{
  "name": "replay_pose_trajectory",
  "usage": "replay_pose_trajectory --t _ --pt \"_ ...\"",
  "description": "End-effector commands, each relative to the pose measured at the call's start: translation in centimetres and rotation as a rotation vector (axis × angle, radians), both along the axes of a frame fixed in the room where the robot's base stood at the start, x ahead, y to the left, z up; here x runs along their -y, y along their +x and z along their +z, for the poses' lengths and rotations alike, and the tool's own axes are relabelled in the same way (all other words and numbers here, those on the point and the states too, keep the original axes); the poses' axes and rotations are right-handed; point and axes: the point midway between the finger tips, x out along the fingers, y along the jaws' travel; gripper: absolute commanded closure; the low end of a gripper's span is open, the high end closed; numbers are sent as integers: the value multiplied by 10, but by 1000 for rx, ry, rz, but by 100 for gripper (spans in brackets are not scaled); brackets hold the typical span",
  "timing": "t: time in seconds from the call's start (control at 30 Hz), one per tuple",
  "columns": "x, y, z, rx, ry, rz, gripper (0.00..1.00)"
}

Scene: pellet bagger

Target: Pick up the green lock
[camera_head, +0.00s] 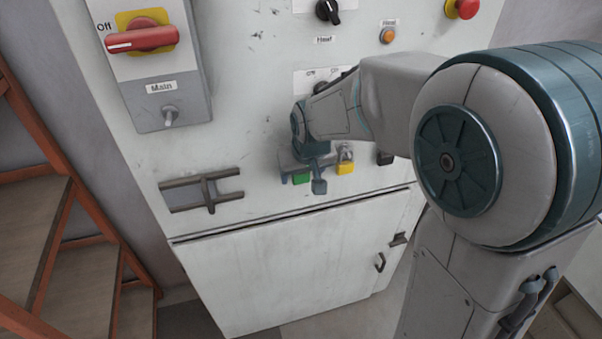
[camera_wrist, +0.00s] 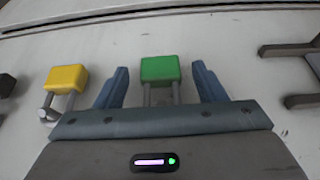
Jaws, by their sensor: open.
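The green lock (camera_wrist: 160,69) sits between the two blue fingers of my gripper (camera_wrist: 160,88) in the wrist view, with a gap on each side. Its shackle runs down toward my gripper's palm, and the shackle's end is hidden. My gripper is open. In the head view, the green lock (camera_head: 301,179) shows low on the white cabinet front, partly covered by my gripper (camera_head: 305,182). A yellow lock (camera_head: 345,168) hangs to its right there; it is also left of my gripper in the wrist view (camera_wrist: 66,77).
A black item (camera_head: 385,158) is right of the yellow lock. A dark metal bracket (camera_head: 203,190) juts from the cabinet (camera_head: 240,120) on the left. A red main switch (camera_head: 142,38) and knobs are above. A cabinet door (camera_head: 280,265) is below. Wooden steps (camera_head: 80,270) stand at left.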

Motion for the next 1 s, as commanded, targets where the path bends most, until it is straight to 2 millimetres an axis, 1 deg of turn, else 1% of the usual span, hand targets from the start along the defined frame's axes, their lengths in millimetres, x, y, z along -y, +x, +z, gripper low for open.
replay_pose_trajectory --t 0.13,0.17,0.2,0.27,0.3,0.33,0.67,0.77,0.87,1.0 --pt "0 0 0 0 0 0 36" --pt "0 0 0 0 0 0 39" --pt "0 0 0 0 0 0 50" --pt "0 0 0 0 0 0 67" --pt "0 0 0 0 0 0 78" --pt "0 0 0 0 0 0 85" --pt "0 0 1 1 0 0 85" --pt "0 0 6 1 1 0 85" --pt "0 0 14 3 1 1 85" --pt "3 -14 15 0 3 2 85"
